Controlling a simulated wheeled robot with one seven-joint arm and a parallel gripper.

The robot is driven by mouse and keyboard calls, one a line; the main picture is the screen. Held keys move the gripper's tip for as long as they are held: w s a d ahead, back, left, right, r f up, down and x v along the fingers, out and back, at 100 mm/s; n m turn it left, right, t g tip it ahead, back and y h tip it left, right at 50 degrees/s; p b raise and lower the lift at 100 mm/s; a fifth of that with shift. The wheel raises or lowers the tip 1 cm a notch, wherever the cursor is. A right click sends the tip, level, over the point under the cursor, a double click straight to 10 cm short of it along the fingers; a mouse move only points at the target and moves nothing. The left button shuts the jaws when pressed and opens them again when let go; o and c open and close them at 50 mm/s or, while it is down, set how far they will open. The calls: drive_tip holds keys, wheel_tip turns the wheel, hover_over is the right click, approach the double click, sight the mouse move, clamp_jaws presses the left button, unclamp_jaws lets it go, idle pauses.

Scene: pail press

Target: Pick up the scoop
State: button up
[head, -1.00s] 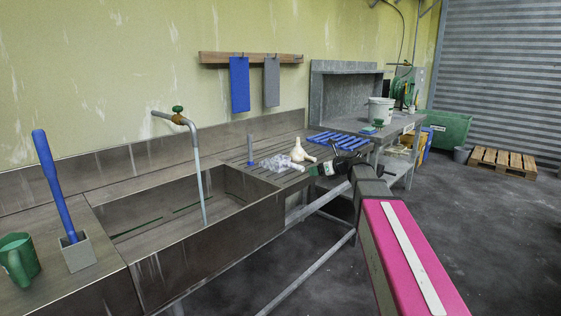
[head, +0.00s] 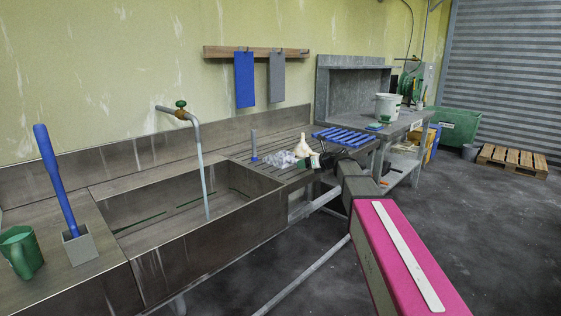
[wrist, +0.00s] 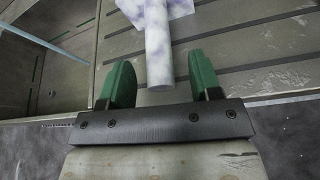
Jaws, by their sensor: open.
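The scoop (head: 279,160) is pale and clear-looking, and lies on the ribbed drainboard (head: 238,152) right of the sink. In the wrist view its mottled white and lilac handle (wrist: 158,55) points toward my gripper (wrist: 160,76). The two green fingers stand apart, one on each side of the handle's near end, with a gap on both sides. The handle is not gripped. In the head view my gripper (head: 313,161) is at the drainboard's front edge, and hides the handle end.
A cream funnel-like piece (head: 302,147) stands just behind the scoop, close to my gripper. A blue slatted rack (head: 345,137) lies farther right, and a small blue upright post (head: 253,146) stands to the left. The sink basin (head: 180,215) is open on the left.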

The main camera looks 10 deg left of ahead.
drive_tip(key=shift+x, duration=1.15)
drive_tip(key=c, duration=1)
drive_tip(key=shift+r, duration=0.1)
drive_tip(key=shift+c, duration=0.2)
